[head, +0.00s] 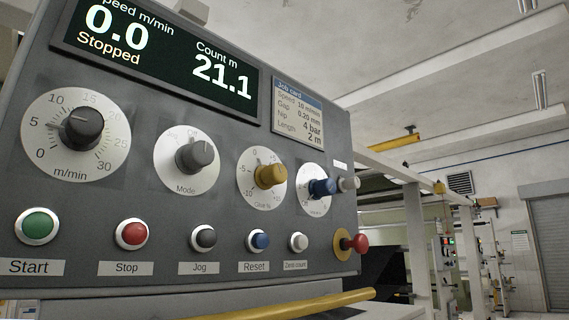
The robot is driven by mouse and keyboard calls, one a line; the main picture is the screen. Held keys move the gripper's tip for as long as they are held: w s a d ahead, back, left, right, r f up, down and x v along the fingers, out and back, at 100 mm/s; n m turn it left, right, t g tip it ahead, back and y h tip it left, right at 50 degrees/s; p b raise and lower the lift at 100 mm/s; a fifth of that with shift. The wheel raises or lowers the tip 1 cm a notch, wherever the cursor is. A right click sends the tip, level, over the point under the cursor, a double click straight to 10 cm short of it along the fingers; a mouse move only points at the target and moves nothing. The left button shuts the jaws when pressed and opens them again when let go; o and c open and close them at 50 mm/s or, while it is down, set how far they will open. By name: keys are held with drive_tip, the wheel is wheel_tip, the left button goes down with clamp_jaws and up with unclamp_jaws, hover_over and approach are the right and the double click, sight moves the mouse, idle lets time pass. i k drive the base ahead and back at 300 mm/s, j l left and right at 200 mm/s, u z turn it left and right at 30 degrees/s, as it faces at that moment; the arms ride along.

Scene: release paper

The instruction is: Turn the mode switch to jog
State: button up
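The mode switch (196,154) is a dark grey knob on a round white dial marked "Mode" in the head view. It sits left of centre on the grey control panel. A label that looks like "Off" stands at the top of its dial. The display (155,62) reads 0.0 m/min, "Stopped" and count 21.1. My gripper does not show.
The speed knob (83,128) is left of the mode switch; a yellow knob (271,174) and a blue knob (322,187) are right. Green, red, blue and white buttons line the bottom. A red knob (360,243) sticks out at right. A yellow bar (283,307) crosses below the panel.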

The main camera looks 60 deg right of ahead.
sight(190, 159)
drive_tip(key=z, duration=1.4)
drive_tip(key=k+j, duration=0.1)
